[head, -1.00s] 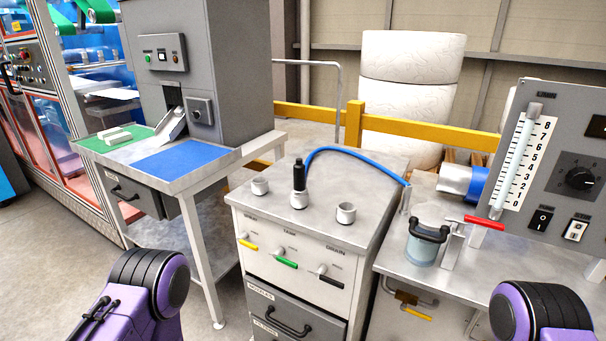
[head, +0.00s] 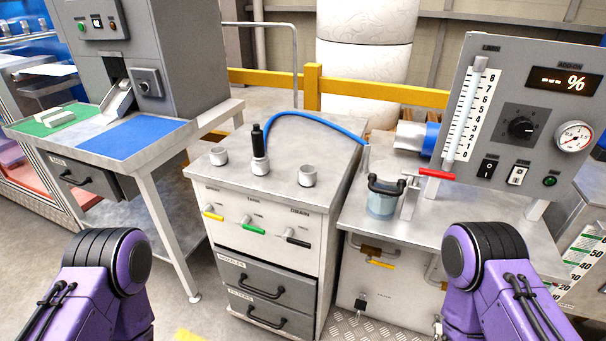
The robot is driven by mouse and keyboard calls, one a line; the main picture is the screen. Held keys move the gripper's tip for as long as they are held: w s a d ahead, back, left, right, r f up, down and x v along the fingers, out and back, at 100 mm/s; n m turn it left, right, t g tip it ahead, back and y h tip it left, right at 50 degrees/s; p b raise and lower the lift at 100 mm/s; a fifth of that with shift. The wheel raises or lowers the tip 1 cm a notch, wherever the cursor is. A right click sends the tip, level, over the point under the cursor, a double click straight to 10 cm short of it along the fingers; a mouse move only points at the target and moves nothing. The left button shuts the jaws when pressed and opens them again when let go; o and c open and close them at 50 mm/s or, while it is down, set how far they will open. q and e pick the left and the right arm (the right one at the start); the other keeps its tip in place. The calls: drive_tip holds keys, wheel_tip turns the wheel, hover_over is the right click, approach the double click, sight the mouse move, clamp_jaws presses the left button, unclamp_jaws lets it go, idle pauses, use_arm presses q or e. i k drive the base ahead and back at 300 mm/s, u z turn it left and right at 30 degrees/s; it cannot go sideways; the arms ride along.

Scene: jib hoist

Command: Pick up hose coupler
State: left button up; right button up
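The hose coupler (head: 257,140) is a black upright cylinder standing in the middle one of three round metal ports on top of a grey-white cabinet (head: 270,225). A blue hose (head: 308,117) arches from behind the coupler to the cabinet's right edge. The coupler's lower end is hidden inside the port. Neither of my grippers is in view; only purple and black links of my arms show at the lower left and lower right, apart from the cabinet.
Left and right ports (head: 218,156) (head: 307,175) flank the coupler. Coloured valve handles (head: 254,230) are on the cabinet front. At right, a bench carries a clear jar (head: 381,204), a red-handled lever (head: 437,174) and a gauge panel (head: 520,125). A table with a blue mat (head: 132,136) stands left.

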sight(259, 136)
drive_tip(key=k, duration=0.5)
drive_tip(key=u, duration=1.35)
drive_tip(key=i, duration=1.15)
drive_tip(key=z, duration=1.3)
